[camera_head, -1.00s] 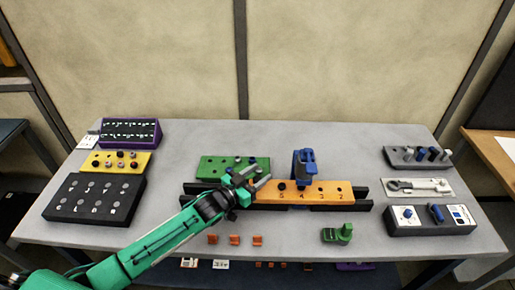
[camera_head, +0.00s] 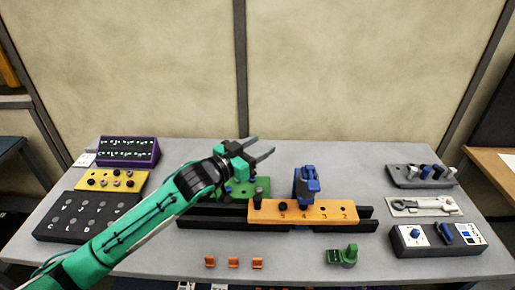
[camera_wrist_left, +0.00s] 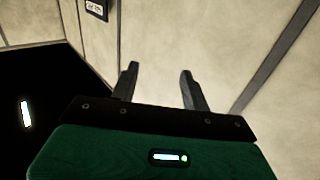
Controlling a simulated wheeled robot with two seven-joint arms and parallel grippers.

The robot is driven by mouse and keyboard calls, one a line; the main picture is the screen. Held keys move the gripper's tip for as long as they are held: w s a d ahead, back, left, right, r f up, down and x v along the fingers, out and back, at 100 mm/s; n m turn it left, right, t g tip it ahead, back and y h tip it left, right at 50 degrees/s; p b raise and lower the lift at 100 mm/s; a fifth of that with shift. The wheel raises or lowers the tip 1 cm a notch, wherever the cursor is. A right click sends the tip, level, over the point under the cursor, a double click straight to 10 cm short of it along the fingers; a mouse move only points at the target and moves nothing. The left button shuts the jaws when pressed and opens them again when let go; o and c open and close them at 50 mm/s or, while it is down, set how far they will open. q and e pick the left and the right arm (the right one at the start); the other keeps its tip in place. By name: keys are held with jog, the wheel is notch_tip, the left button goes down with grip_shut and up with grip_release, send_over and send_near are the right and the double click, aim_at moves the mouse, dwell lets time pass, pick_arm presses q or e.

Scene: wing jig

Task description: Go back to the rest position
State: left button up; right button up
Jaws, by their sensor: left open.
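My left gripper (camera_head: 262,150) is raised above the back of the table, over the green block, with its fingers apart and nothing between them. In the left wrist view its two dark fingers (camera_wrist_left: 158,88) stand apart against the pale wall. The orange numbered strip (camera_head: 330,211) lies in the black rail (camera_head: 214,224) in the middle of the table. A blue clamp-like piece (camera_head: 306,184) stands on or just behind the strip. A dark peg stands at the strip's left end. My right gripper is not in view.
The green block (camera_head: 262,187) is partly hidden by my left arm. A black lettered panel (camera_head: 62,224), a yellow block (camera_head: 114,181) and a purple rack (camera_head: 128,151) are at left. Small orange clips (camera_head: 233,263) and a green piece (camera_head: 342,256) lie in front.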

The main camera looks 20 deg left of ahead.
pick_arm(q)
jog(key=s+f+n+g+y, duration=0.1)
jog(key=s+f+g+y, duration=0.15)
jog(key=s+f, duration=0.6)
jog(key=s+a+f+n+g+y, duration=0.1)
jog(key=s+a+f+g+y, duration=0.15)
jog(key=s+f, duration=0.5)
jog(key=s+a+f+n+g+y, duration=0.15)
jog(key=s+f+g, duration=0.3)
jog(key=s, duration=0.65)
jog(key=s+a+f+n+g+y, duration=0.1)
jog(key=s+a+f+g+y, duration=0.2)
jog(key=s+f, duration=0.5)
notch_tip(320, 180, down, 30)
jog(key=s, duration=0.2)
jog(key=s+a+f+g, duration=0.2)
jog(key=s+a+f, duration=0.1)
jog(key=s+f, duration=1.5)
jog(key=shift+s+f+m, duration=0.35)
jog(key=shift+f, duration=0.25)
